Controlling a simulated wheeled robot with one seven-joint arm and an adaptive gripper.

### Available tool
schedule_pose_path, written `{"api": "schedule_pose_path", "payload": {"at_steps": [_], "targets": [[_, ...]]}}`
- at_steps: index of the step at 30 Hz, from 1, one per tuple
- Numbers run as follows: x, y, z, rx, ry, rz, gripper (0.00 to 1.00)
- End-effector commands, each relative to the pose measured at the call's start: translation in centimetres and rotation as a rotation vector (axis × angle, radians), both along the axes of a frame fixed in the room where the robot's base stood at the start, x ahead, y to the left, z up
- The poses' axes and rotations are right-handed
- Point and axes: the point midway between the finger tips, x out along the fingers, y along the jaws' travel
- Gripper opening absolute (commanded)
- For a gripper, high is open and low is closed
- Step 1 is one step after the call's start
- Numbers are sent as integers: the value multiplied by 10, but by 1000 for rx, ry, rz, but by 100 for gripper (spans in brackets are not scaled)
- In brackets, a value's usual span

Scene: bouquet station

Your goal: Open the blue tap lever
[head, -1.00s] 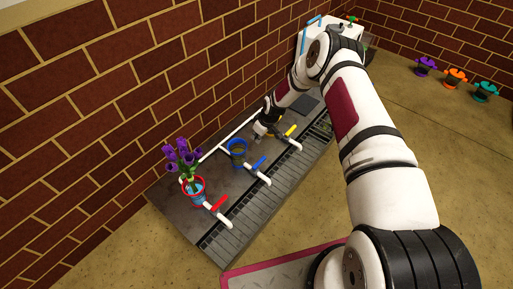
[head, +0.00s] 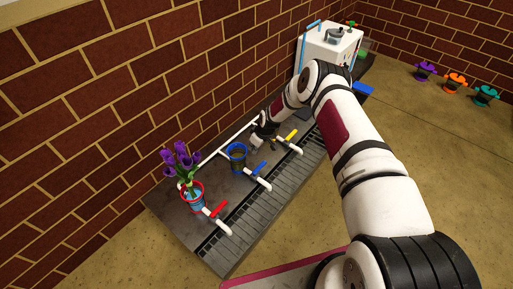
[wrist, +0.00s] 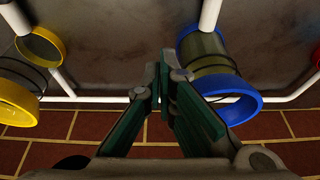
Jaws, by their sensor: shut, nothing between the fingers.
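The blue tap lever (head: 257,169) sits on a short white pipe in front of the blue-rimmed pot (head: 237,158) in the head view. It points up and to the right, crosswise to its pipe. My gripper (head: 256,149) is low over the station, just right of the blue-rimmed pot and behind the lever, apart from the lever. In the wrist view my gripper (wrist: 164,72) is shut and empty, between the blue-rimmed pot (wrist: 240,108) at right and a yellow-rimmed pot (wrist: 18,105) at left. The lever does not show there.
A red lever (head: 217,209) stands before the red pot (head: 194,201) with purple flowers. A yellow lever (head: 291,134) is to the right, near my arm. A white box (head: 330,45) stands at the far end. A brick wall runs behind; open floor lies right.

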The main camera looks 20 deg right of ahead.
Motion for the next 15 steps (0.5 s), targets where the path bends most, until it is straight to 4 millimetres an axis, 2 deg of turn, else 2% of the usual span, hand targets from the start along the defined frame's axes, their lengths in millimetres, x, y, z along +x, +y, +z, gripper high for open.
{"api": "schedule_pose_path", "payload": {"at_steps": [1, 3, 11, 15], "targets": [[2, 2, -12, 0, 0, 0, 0], [5, 4, -22, 1, -1, -1, 0], [13, 10, -51, 1, -1, 0, 0], [3, 1, -46, 0, 0, -1, 0]]}}
